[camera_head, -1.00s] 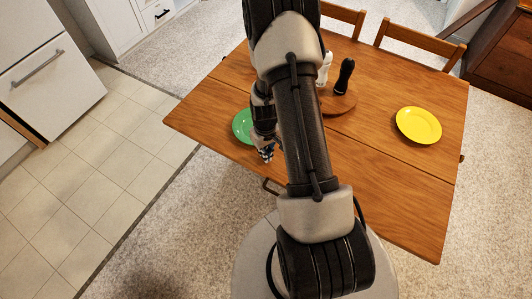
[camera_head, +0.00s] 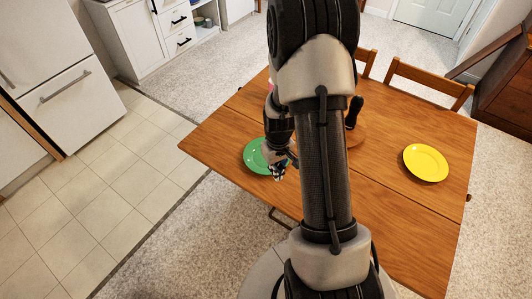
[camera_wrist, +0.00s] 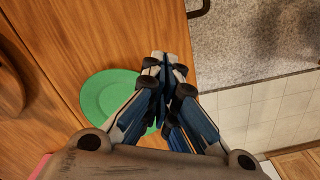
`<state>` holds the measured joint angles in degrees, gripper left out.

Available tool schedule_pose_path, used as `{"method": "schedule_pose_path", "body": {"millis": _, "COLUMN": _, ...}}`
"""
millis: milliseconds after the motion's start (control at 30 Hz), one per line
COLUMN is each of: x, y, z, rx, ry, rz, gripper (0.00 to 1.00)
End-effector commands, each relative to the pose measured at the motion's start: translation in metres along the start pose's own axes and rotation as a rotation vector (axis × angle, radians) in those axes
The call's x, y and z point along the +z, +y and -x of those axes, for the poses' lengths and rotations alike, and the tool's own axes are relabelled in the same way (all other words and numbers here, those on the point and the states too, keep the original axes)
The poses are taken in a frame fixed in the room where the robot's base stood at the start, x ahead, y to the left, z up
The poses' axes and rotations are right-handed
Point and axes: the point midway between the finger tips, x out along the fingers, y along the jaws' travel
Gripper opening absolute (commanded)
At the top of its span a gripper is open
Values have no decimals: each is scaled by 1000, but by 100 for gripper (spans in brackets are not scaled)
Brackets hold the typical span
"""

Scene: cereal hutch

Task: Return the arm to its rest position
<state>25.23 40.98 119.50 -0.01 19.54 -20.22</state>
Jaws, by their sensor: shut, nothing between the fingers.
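My gripper (camera_head: 279,172) is at the near left part of the wooden table, in front of the green plate's right side in the head view. In the wrist view my gripper (camera_wrist: 165,62) is shut and empty, its fingertips together. The green plate (camera_head: 254,152) lies on the table, partly hidden by my arm; it also shows in the wrist view (camera_wrist: 100,97), beside and below the fingers. My arm fills the middle of the head view and hides part of the table.
The wooden table (camera_head: 395,215) bears a yellow plate (camera_head: 425,162) at the right. A dark shaker (camera_head: 354,112) stands on a round board (camera_head: 357,135) behind my arm. Chairs (camera_head: 428,82) line the far side. White cabinets (camera_head: 150,40) and a fridge (camera_head: 67,95) stand at the left.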

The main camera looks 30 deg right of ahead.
Motion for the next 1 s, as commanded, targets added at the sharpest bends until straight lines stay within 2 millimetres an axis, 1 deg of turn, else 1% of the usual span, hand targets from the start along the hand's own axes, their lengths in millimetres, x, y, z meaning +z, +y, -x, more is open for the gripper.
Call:
{"method": "schedule_pose_path", "body": {"millis": 233, "x": -1, "y": -1, "z": 3, "rx": 1, "ry": 3, "rz": 1, "gripper": 0}}
{"method": "schedule_pose_path", "body": {"millis": 267, "x": -2, "y": -2, "z": 6, "rx": 2, "ry": 6, "rz": 2, "gripper": 0}}
{"method": "schedule_pose_path", "body": {"millis": 367, "x": -6, "y": -9, "z": 30, "rx": 9, "ry": 27, "rz": 7, "gripper": 0}}
{"method": "schedule_pose_path", "body": {"millis": 467, "x": -10, "y": -23, "z": 72, "rx": 20, "ry": 63, "rz": 16, "gripper": 0}}
{"method": "schedule_pose_path", "body": {"millis": 500, "x": -9, "y": -30, "z": 92, "rx": 23, "ry": 79, "rz": 20, "gripper": 0}}
{"method": "schedule_pose_path", "body": {"millis": 533, "x": -8, "y": -36, "z": 106, "rx": 26, "ry": 92, "rz": 24, "gripper": 0}}
{"method": "schedule_pose_path", "body": {"millis": 567, "x": -6, "y": -42, "z": 121, "rx": 28, "ry": 104, "rz": 25, "gripper": 0}}
{"method": "schedule_pose_path", "body": {"millis": 600, "x": -3, "y": -51, "z": 139, "rx": 30, "ry": 120, "rz": 30, "gripper": 0}}
{"method": "schedule_pose_path", "body": {"millis": 667, "x": 4, "y": -63, "z": 165, "rx": 33, "ry": 145, "rz": 34, "gripper": 0}}
{"method": "schedule_pose_path", "body": {"millis": 700, "x": 10, "y": -71, "z": 181, "rx": 33, "ry": 161, "rz": 38, "gripper": 0}}
{"method": "schedule_pose_path", "body": {"millis": 767, "x": 21, "y": -83, "z": 205, "rx": 34, "ry": 186, "rz": 43, "gripper": 0}}
{"method": "schedule_pose_path", "body": {"millis": 800, "x": 28, "y": -90, "z": 219, "rx": 34, "ry": 203, "rz": 47, "gripper": 0}}
{"method": "schedule_pose_path", "body": {"millis": 867, "x": 42, "y": -102, "z": 239, "rx": 32, "ry": 229, "rz": 52, "gripper": 0}}
{"method": "schedule_pose_path", "body": {"millis": 900, "x": 52, "y": -108, "z": 251, "rx": 31, "ry": 244, "rz": 54, "gripper": 0}}
{"method": "schedule_pose_path", "body": {"millis": 967, "x": 67, "y": -118, "z": 267, "rx": 27, "ry": 270, "rz": 61, "gripper": 0}}
{"method": "schedule_pose_path", "body": {"millis": 1000, "x": 78, "y": -124, "z": 277, "rx": 24, "ry": 287, "rz": 63, "gripper": 0}}
